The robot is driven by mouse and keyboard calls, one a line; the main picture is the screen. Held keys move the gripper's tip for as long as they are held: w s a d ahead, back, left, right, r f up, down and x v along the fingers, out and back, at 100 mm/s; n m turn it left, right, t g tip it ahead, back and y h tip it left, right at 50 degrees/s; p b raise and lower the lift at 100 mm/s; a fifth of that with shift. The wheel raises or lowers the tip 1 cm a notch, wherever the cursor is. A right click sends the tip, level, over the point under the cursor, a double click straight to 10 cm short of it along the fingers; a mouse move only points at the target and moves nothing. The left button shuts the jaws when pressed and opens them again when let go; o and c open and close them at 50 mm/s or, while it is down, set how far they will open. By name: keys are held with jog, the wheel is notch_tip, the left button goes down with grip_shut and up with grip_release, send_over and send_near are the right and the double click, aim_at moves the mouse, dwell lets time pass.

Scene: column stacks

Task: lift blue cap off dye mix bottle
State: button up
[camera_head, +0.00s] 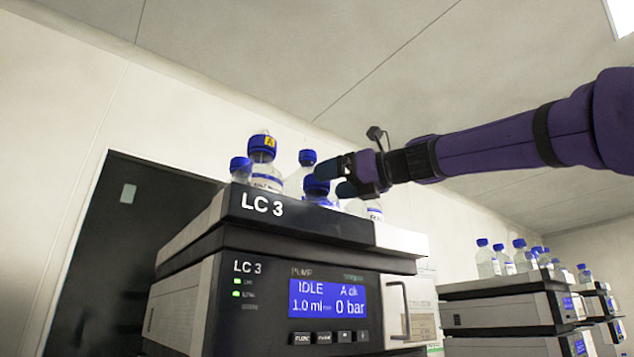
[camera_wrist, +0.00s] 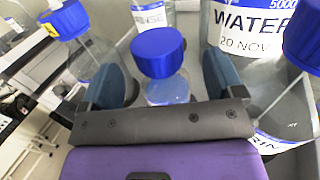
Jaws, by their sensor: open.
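A bottle with a blue cap (camera_wrist: 158,52) stands between the fingers of my gripper (camera_wrist: 160,67) in the wrist view. Its body (camera_wrist: 168,90) shows in part below the cap, and its name cannot be read, so I cannot confirm it is the dye mix bottle. The fingers are open, one on each side of the cap, with gaps showing and nothing held. In the head view my gripper (camera_head: 338,178) is just right of a low blue cap (camera_head: 316,185) at the front of the tray on the LC 3 stack. The cap sits on its bottle.
Other blue-capped bottles crowd around, including one with a yellow tag on its cap (camera_head: 262,143) and a bottle labelled WATER (camera_wrist: 248,25) close on the right. The LC 3 tray front (camera_head: 290,220) stands below. More stacks with bottles (camera_head: 515,262) stand at the right.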

aim_at(327, 183)
jog(key=x, duration=0.4)
jog(key=shift+w+a+f, duration=0.1)
jog(key=shift+a, duration=0.25)
jog(key=c, duration=1)
jog(key=shift+r, duration=4.95)
jog(key=shift+d, duration=0.1)
